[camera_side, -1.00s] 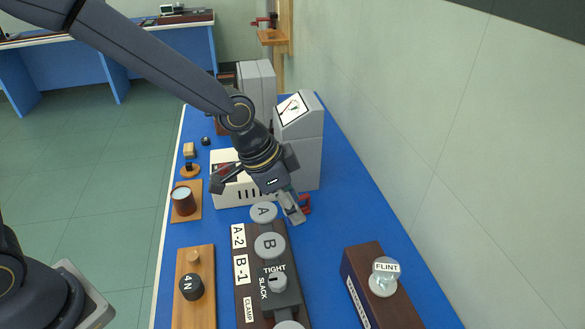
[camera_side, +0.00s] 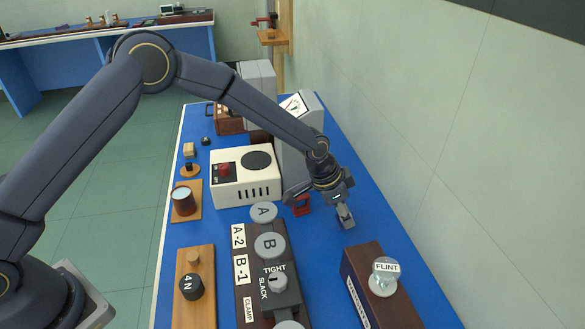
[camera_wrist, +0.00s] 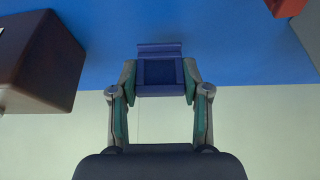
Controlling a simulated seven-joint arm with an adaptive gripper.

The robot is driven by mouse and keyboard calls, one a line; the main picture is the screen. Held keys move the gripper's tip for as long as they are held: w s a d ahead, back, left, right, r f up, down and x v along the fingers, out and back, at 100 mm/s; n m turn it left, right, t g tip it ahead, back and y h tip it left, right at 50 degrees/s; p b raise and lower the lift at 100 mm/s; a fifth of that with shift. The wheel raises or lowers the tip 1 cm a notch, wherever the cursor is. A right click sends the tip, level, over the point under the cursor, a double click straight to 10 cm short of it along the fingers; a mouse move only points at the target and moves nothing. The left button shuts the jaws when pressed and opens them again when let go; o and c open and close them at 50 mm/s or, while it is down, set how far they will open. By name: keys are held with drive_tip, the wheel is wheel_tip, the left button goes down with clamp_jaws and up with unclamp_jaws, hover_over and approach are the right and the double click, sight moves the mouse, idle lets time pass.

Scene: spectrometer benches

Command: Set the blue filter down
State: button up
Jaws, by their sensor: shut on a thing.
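The blue filter (camera_wrist: 160,72), a dark blue square frame with a wider lip on top, is between my fingertips in the wrist view. My gripper (camera_wrist: 160,85) is shut on it, with a green-lined finger on each side. In the side view my gripper (camera_side: 346,218) points down over the blue bench top, between the red piece and the wooden FLINT block. The filter cannot be made out there against the blue bench. I cannot tell whether its lower edge touches the bench.
A red piece (camera_side: 302,206) stands to the left of my gripper. The wooden FLINT block (camera_side: 356,277) with its glass knob is nearer the camera. The clamp rail (camera_side: 245,290) lies to the left. Bare blue bench (camera_side: 375,222) is open toward the wall.

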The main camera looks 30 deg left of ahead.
drive_tip(key=shift+f, duration=1.35)
drive_tip(key=shift+f, duration=0.15)
drive_tip(key=o, duration=1)
drive_tip(key=shift+o, duration=0.2)
